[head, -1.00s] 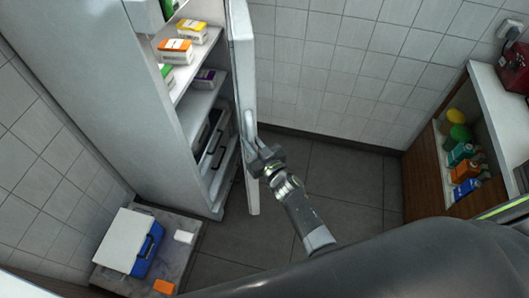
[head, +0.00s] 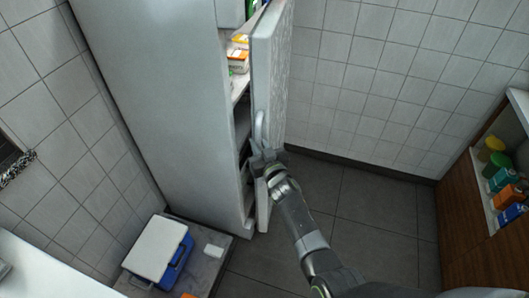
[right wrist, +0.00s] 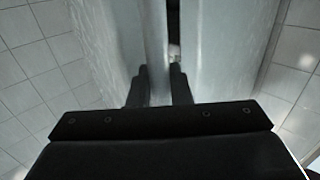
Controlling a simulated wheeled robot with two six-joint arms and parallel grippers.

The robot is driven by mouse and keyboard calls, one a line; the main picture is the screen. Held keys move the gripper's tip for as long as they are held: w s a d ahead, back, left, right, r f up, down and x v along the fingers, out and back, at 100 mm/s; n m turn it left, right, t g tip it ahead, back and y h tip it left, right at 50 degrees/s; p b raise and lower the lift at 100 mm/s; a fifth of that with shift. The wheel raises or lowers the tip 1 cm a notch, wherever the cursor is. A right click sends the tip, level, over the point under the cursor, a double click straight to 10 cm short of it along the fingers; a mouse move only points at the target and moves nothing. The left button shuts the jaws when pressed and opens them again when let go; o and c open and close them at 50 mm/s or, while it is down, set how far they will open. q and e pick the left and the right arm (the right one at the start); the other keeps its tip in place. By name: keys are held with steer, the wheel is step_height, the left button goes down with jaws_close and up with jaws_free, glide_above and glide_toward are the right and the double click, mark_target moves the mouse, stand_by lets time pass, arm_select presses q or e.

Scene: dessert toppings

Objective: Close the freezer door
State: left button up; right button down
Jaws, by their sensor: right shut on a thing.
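The freezer (head: 165,95) is a tall pale cabinet at the centre left of the head view. Its door (head: 271,85) stands partly open, with a gap through which the shelves show. The door handle (head: 260,128) is a vertical bar on the door's edge side. My right gripper (head: 260,157) is shut on the handle. In the right wrist view, the handle (right wrist: 155,50) runs between the two dark fingers (right wrist: 156,84). My left gripper is not in view.
Boxes (head: 238,58) stand on a freezer shelf inside. A blue and white box (head: 158,252) rests on a low grey slab at lower left. A wooden shelf unit (head: 468,215) with bottles stands at right. Dark floor is clear between.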

steer(key=shift+w+a+r, duration=0.2)
steer(key=shift+w+a, duration=0.05)
steer(key=shift+a, duration=0.3)
steer(key=c, duration=1.4)
jaws_free()
steer(key=shift+f, duration=0.1)
steer(key=shift+f, duration=0.1)
steer(key=shift+s+d+f, duration=0.1)
